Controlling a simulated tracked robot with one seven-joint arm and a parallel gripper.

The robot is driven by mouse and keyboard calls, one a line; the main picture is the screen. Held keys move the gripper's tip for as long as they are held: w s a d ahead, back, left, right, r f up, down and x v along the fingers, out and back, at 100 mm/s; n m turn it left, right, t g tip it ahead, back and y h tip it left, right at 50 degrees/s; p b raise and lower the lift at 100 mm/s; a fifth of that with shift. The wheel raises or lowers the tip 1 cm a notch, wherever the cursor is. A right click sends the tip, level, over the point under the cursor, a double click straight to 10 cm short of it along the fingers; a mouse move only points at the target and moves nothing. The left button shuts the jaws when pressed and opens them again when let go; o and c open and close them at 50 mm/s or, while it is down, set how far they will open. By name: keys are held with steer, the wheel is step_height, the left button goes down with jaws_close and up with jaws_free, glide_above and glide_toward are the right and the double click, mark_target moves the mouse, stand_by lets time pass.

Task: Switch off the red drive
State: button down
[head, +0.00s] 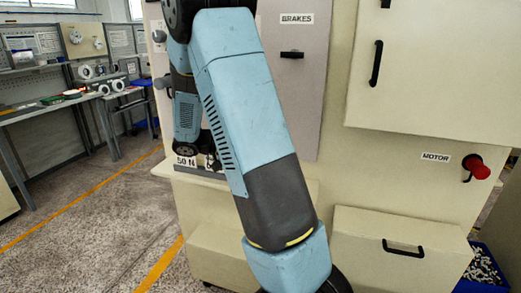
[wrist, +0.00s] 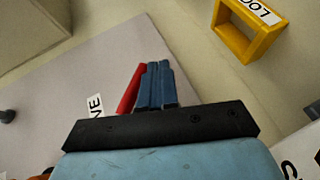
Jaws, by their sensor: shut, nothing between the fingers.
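In the wrist view my gripper (wrist: 154,68) is shut, its blue fingers together and empty. A red bar (wrist: 130,90) stands close along the left side of the fingers, at a pale grey panel. I cannot tell whether they touch, and its lower end is hidden behind the gripper body. A white label ending in "NE" (wrist: 94,106) is beside it, partly covered. In the head view a red knob (head: 480,171) sits at the right of the cream cabinet, by a "MOTOR" label (head: 436,157). My fingers are hidden in the head view.
A yellow frame (wrist: 249,27) stands out at upper right in the wrist view. In the head view, the cabinet has a "BRAKES" panel (head: 290,85), black handles and a lower drawer (head: 385,255). Benches (head: 60,108) stand at left, with open floor before them.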

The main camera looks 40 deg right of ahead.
steer(key=v, duration=1.4)
steer(key=shift+d, duration=0.1)
